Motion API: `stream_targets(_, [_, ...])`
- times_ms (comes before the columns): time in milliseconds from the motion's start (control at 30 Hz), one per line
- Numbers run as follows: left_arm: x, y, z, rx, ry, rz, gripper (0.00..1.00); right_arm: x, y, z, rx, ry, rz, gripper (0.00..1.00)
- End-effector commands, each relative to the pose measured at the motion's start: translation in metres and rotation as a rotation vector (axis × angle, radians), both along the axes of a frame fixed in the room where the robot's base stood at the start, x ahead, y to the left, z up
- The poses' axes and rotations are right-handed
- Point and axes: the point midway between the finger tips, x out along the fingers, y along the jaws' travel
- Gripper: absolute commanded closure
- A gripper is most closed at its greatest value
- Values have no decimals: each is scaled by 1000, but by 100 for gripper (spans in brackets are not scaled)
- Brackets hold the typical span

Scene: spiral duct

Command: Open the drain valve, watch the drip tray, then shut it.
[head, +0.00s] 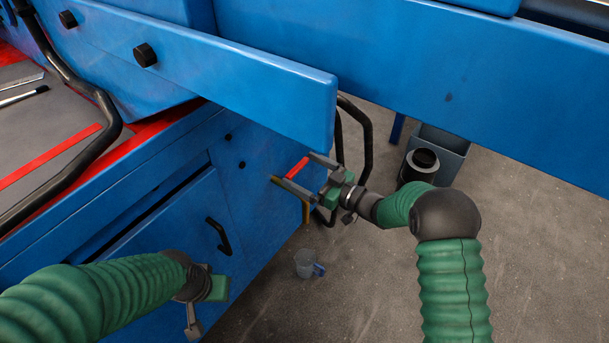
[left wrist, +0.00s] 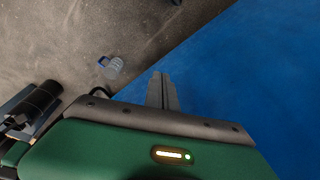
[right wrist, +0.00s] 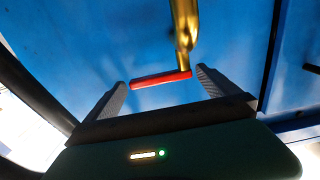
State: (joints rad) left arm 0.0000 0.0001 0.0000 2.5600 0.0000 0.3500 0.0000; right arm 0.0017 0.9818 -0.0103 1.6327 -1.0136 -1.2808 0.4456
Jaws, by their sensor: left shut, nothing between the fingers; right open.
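The drain valve has a red lever (head: 298,166) and a brass pipe (head: 306,210) bending down on the blue machine's side. In the right wrist view the red lever (right wrist: 160,79) lies crosswise between the fingertips, with the brass pipe (right wrist: 187,30) beyond it. My right gripper (head: 292,169) is open, its fingers on either side of the lever; I cannot tell whether they touch it. A clear jug with a blue handle (head: 304,264) stands on the floor below the pipe. It also shows in the left wrist view (left wrist: 114,68). My left gripper (head: 194,325) is shut and empty. I see no clear drip tray.
A blue beam (head: 230,85) juts out above the valve. A black door handle (head: 218,236) is on the panel near my left gripper. A grey bin (head: 445,143) and black cylinder (head: 422,165) stand behind my right arm. Concrete floor (head: 360,270) is open around the jug.

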Motion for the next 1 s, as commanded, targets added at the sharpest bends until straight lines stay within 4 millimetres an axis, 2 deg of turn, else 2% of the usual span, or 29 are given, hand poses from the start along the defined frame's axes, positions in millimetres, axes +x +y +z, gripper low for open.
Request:
stream_targets(167, [0,0,1,0,0,0,100,0,0,1,0,0,0,0])
stream_targets(833, [0,0,1,0,0,0,100,0,-1,0,-1,0,-1,86])
stream_targets(1000, [0,0,2,0,0,0,100,0,0,0,-1,0,-5,87])
